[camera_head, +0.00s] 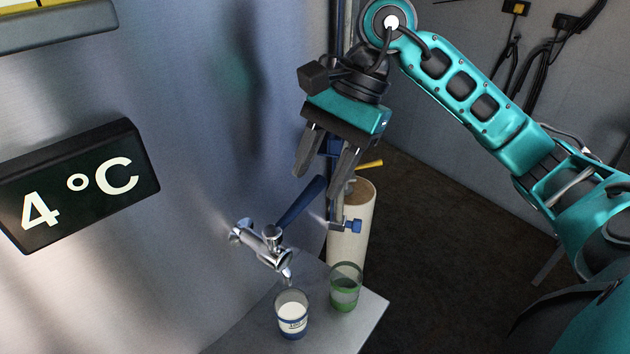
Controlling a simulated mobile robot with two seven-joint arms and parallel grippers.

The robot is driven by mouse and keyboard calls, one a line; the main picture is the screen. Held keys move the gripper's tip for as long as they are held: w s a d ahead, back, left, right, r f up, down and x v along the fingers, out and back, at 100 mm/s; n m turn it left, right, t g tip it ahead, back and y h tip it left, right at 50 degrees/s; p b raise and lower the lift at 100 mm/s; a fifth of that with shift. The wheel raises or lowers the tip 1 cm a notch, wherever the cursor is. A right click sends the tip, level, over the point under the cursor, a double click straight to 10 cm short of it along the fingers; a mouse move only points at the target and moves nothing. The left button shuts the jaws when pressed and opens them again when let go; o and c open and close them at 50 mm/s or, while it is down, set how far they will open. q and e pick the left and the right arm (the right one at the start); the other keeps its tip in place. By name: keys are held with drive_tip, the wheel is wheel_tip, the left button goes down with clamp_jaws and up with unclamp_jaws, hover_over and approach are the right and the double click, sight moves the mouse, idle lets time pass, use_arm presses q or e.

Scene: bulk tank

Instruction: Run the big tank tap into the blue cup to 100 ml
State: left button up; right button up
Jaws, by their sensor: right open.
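The big tank tap (262,246) is chrome and sticks out of the steel tank wall. Its blue lever (300,203) points up and to the right. The blue cup (292,316) is clear with a blue base and stands upright under the spout. It holds white liquid; its markings are too small to read. I cannot tell whether milk is flowing from the spout. My right gripper (318,192) is open, fingers pointing down, just above the lever's upper end; I cannot tell if they touch. My left gripper is not in view.
A green cup (346,287) stands right of the blue cup on the same grey shelf (240,340). A dark display (80,186) reading 4 °C is on the tank wall. Dark floor (450,240) lies to the right.

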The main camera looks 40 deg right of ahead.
drive_tip(key=shift+x, duration=1.25)
drive_tip(key=shift+c, duration=0.5)
clamp_jaws()
